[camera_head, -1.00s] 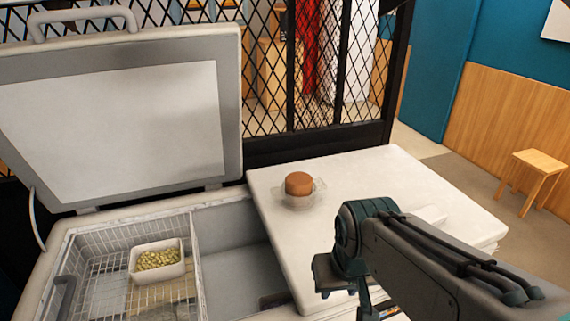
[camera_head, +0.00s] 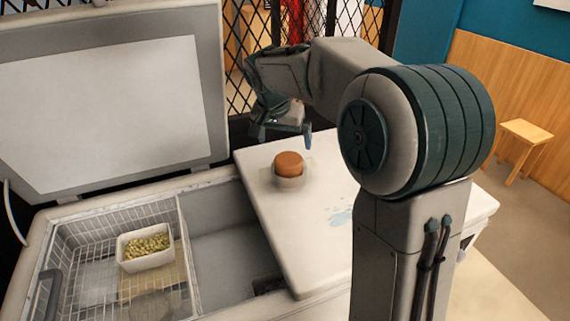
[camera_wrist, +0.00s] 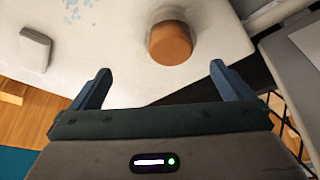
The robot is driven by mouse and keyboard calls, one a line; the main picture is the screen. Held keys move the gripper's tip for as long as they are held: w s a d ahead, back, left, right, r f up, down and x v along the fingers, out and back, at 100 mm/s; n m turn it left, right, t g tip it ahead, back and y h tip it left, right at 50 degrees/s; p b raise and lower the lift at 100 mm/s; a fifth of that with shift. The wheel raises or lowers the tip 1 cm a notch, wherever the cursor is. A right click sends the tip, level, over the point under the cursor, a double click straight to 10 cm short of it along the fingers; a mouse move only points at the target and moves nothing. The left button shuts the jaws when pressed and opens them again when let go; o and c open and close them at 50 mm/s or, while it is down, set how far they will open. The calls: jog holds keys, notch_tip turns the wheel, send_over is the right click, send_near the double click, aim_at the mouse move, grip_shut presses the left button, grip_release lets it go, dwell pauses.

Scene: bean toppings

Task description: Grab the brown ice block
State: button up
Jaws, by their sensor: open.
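The brown ice block (camera_head: 289,163) is a short round cylinder sitting in a small clear bowl (camera_head: 291,182) on the white worktop. In the wrist view, the brown block (camera_wrist: 171,43) lies beyond my fingertips, a little right of the middle between them. My gripper (camera_head: 284,137) is open and empty. It hangs above the worktop's back part, close behind the block and apart from it. In the wrist view, both fingers of my gripper (camera_wrist: 160,79) are spread wide with nothing between them.
The white worktop (camera_head: 320,240) has a pale blue splash. A small grey-white object (camera_wrist: 34,48) lies on it in the wrist view. At left, an open chest freezer holds a wire basket (camera_head: 90,225) with a white tub (camera_head: 133,262) of green-yellow beans. Its raised lid (camera_head: 110,110) and a black mesh fence stand behind.

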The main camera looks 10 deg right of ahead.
aim_at(288, 159)
jog(key=shift+m, duration=0.5)
jog(key=w+x, duration=0.1)
jog(key=x, duration=0.4)
jog(key=w+p+x, duration=0.1)
jog(key=x, duration=0.3)
jog(key=w+r+x, duration=0.1)
jog(key=x, duration=0.4)
jog(key=shift+w+a+f+p, duration=0.2)
jog(key=shift+w+f+p, duration=0.05)
jog(key=shift+f+p, duration=0.1)
jog(key=c, duration=1.3)
